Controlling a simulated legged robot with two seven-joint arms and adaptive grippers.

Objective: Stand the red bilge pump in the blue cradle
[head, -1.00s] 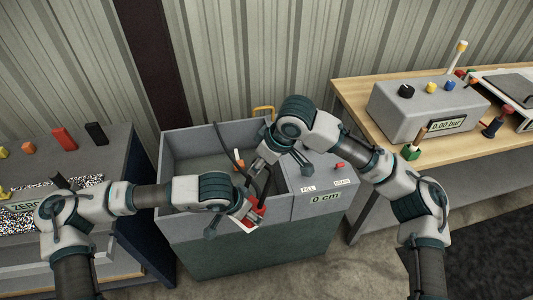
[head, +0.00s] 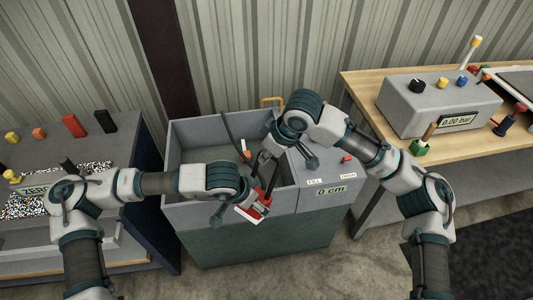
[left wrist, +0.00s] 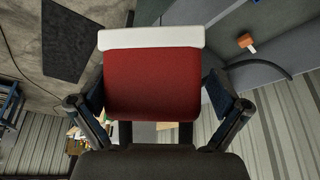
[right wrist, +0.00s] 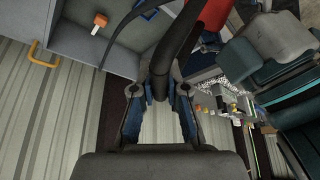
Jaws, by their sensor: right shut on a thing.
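The red bilge pump (head: 264,198) with its white base hangs tilted over the front of the grey tank, between my two hands. In the left wrist view the red body (left wrist: 152,85) fills the space between the fingers of my left gripper (left wrist: 158,100), which are spread wide at its sides. My right gripper (right wrist: 162,90) is shut on a dark bar or hose (right wrist: 176,45) that runs toward the red pump body (right wrist: 212,38). A small blue piece (right wrist: 148,12) inside the tank may be the cradle; most of it is hidden. The head view does not show it.
The grey tank (head: 190,212) has an orange-and-white float (head: 246,150) inside and a 0 cm display (head: 330,189) at its right. A bench with knobs (head: 70,125) stands left, a wooden table (head: 370,90) with a gauge box right. A dark hose (head: 226,130) curves into the tank.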

